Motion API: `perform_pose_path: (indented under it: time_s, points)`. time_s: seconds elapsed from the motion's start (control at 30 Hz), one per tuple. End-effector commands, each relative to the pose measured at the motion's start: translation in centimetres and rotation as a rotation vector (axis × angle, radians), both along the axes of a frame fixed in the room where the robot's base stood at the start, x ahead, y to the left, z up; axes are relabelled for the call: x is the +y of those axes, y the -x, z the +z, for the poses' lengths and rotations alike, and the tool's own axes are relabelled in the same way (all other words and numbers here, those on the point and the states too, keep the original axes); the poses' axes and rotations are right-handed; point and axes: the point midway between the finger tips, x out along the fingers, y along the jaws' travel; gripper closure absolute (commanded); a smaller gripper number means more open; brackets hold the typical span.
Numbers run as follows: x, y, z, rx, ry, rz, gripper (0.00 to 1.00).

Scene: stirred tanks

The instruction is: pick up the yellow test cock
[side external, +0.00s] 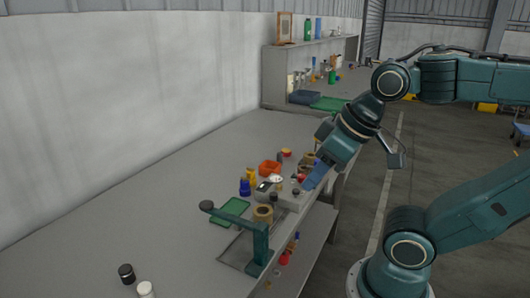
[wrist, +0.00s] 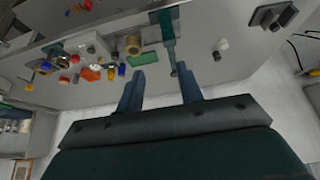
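A small upright yellow item (side external: 250,176) stands on the bench among the clutter, behind a blue bottle (side external: 244,188).
A dark green stand (side external: 258,243) rises at the front edge. Black and white bottles stand at the near end. The bench's left middle is clear.

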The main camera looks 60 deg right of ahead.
Motion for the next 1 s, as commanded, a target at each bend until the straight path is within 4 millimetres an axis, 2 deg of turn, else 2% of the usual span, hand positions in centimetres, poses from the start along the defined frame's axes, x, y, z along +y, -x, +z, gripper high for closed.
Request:
perform_pose_path:
  time_s: [0.3, 0.4, 0.77, 1.0]
  points:
    - [0.0, 0.0, 0.0, 0.0, 0.0, 0.0, 0.64]
    - [0.0, 0.0, 0.0, 0.0, 0.0, 0.0, 0.46]
    - [-0.1, -0.2, 0.1, 0.002, -0.002, -0.007, 0.46]
    - [-0.6, -2.0, 1.3, 0.03, -0.025, -0.078, 0.46]
